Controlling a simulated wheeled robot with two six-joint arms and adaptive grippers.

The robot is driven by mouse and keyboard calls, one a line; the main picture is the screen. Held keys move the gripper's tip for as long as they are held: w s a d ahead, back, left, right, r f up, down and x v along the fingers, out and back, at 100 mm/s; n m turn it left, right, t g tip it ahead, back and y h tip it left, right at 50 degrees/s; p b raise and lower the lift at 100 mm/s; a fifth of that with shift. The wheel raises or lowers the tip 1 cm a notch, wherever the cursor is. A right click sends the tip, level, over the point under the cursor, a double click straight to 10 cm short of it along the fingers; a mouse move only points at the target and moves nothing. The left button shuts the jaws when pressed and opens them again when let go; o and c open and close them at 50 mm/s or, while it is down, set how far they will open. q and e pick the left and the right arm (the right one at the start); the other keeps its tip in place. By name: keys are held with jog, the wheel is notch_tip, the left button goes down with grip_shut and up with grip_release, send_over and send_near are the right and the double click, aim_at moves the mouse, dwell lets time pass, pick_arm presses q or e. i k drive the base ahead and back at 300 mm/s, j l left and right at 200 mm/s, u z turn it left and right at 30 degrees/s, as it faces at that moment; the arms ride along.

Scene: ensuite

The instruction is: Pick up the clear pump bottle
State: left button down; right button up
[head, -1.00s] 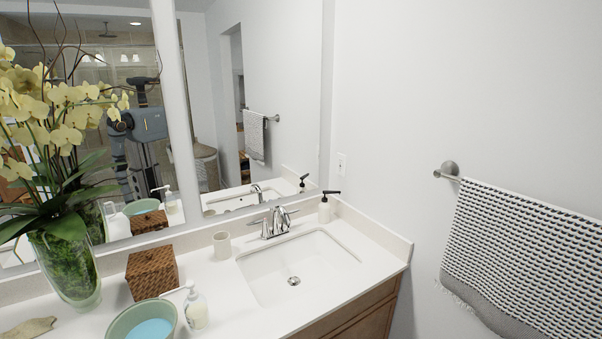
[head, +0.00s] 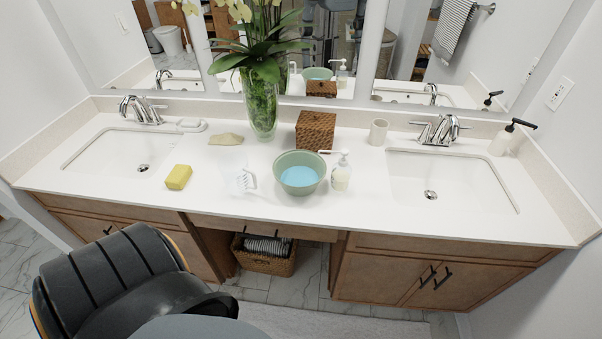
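The clear pump bottle (head: 341,175) stands upright on the white counter in the head view, right of the middle. It has a white pump head whose spout points left, over the rim of a green bowl (head: 283,178) beside it. The bottle looks see-through with pale contents and a label. A second pump bottle (head: 502,142), cream with a black pump, stands at the right end behind the right sink. Neither of my grippers is in view.
A brown woven box (head: 315,131), a beige cup (head: 378,132) and a glass vase (head: 261,103) stand behind the bowl. A clear mug (head: 236,178) and yellow sponge (head: 178,177) lie left. A black chair (head: 110,285) stands before the counter. Right sink (head: 445,180) is empty.

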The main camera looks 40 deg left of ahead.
aim_at(341, 171)
jog(key=j+u, duration=0.1)
jog(key=u, duration=0.4)
jog(key=j+u, duration=0.15)
jog(key=u, duration=0.35)
